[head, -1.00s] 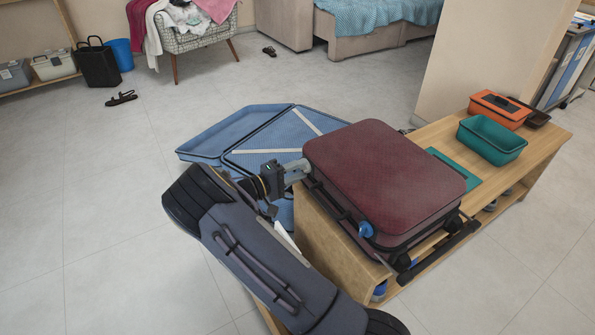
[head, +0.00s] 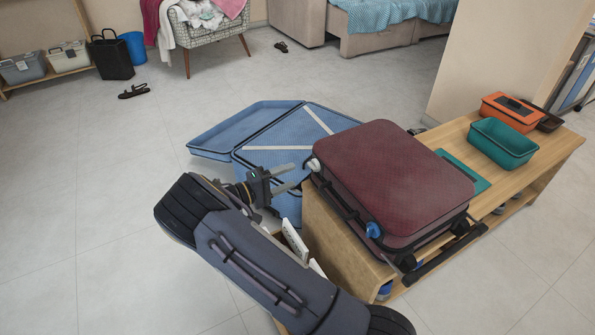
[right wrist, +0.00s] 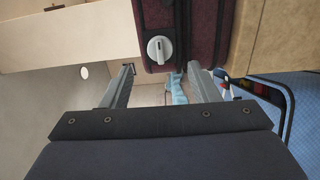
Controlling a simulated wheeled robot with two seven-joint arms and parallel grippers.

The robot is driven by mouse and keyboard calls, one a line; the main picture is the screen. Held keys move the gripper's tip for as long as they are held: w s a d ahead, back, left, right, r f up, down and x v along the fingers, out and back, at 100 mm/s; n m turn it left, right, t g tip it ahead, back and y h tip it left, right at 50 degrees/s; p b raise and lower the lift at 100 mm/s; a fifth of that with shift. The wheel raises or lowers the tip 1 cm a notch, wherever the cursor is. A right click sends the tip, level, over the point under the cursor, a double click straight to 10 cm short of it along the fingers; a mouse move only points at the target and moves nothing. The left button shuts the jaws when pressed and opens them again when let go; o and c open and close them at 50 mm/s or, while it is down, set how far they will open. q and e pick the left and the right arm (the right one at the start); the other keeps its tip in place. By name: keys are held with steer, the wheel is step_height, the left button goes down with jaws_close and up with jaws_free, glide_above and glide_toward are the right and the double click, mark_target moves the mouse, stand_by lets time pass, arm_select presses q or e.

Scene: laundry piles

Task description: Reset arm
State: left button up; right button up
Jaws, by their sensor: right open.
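My right gripper (head: 296,178) is open and empty in the head view, just left of the maroon suitcase (head: 390,175). In the right wrist view its two fingers (right wrist: 158,88) are spread apart, with the suitcase (right wrist: 206,30) and its pale round knob (right wrist: 159,48) just beyond them. The suitcase lies flat on the wooden bench. My right arm crosses the lower left of the head view. My left gripper is not in view.
The wooden bench (head: 548,160) also bears a teal bin (head: 503,143) and an orange box (head: 511,112). An open blue suitcase (head: 222,132) lies on the floor behind my gripper.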

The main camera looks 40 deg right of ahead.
steer(key=shift+a, duration=0.4)
steer(key=shift+d, duration=0.1)
steer(key=s+r+m+g+y, duration=0.1)
steer(key=s+m+g+y, duration=0.15)
steer(key=s+y, duration=1)
steer(key=s+a+r+n+t+y, duration=0.1)
steer(key=s+a+r+t+y, duration=0.4)
steer(key=s+a, duration=0.25)
steer(key=s+a+r+n+t+y, duration=0.2)
steer(key=s+a+r+t+y, duration=0.25)
steer(key=s+a+r, duration=0.35)
step_height(320, 180, up, 29)
steer(key=d+p, duration=0.1)
steer(key=p, duration=3)
steer(key=shift+s+m, duration=0.35)
steer(key=shift+s, duration=0.1)
steer(key=shift+d+f, duration=0.1)
steer(key=shift+f, duration=0.05)
